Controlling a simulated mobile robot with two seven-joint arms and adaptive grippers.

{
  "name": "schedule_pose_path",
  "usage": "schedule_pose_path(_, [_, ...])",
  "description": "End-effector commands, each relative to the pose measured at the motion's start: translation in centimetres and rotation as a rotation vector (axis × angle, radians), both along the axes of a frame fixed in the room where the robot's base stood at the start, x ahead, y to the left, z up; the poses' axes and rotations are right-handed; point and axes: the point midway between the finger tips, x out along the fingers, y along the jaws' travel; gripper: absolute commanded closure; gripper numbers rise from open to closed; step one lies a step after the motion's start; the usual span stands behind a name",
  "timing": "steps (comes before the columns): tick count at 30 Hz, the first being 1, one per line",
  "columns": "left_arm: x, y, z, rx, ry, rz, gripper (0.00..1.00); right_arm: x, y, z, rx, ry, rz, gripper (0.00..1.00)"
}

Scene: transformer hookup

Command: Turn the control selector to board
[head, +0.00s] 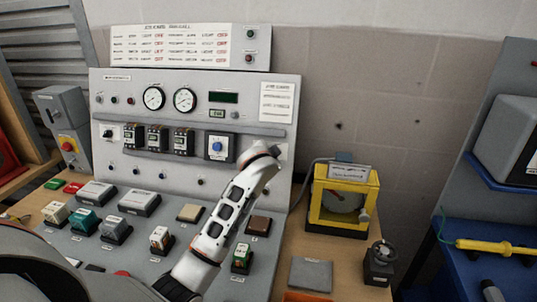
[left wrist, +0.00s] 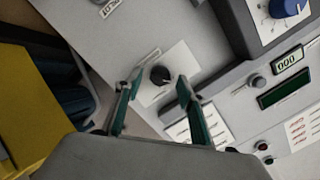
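A small black selector knob (left wrist: 160,75) sits on a white plate (left wrist: 180,58) on the grey panel in the left wrist view. My left gripper (left wrist: 160,78) is open, its two teal fingers on either side of the knob with gaps; whether they reach its depth I cannot tell. In the head view my left gripper (head: 265,150) is at the panel's right side and hides this knob. The plate's edge (head: 281,151) shows beside it. The knob's pointer and labels are too small to read. My right gripper is not in view.
A blue dial (head: 217,147) is left of the gripper; it also shows in the left wrist view (left wrist: 285,8). Another black knob (head: 107,132) is at the panel's far left. Several blocks sit on the sloping desk below.

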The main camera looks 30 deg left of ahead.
Motion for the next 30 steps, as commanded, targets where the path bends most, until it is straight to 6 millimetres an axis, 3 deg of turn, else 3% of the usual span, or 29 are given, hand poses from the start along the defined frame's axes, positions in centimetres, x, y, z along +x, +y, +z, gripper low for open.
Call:
schedule_pose_path(8, [-1.0,-0.5,0.5,-0.001,-0.001,-0.002,0.61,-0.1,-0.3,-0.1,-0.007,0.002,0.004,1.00])
schedule_pose_path(21, [-7.9,-3.0,3.9,-0.003,-0.002,0.000,0.61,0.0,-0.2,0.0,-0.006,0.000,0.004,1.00])
schedule_pose_path(30, [-10.2,-3.8,5.0,0.000,-0.001,-0.001,0.61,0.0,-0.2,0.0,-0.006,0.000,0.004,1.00])
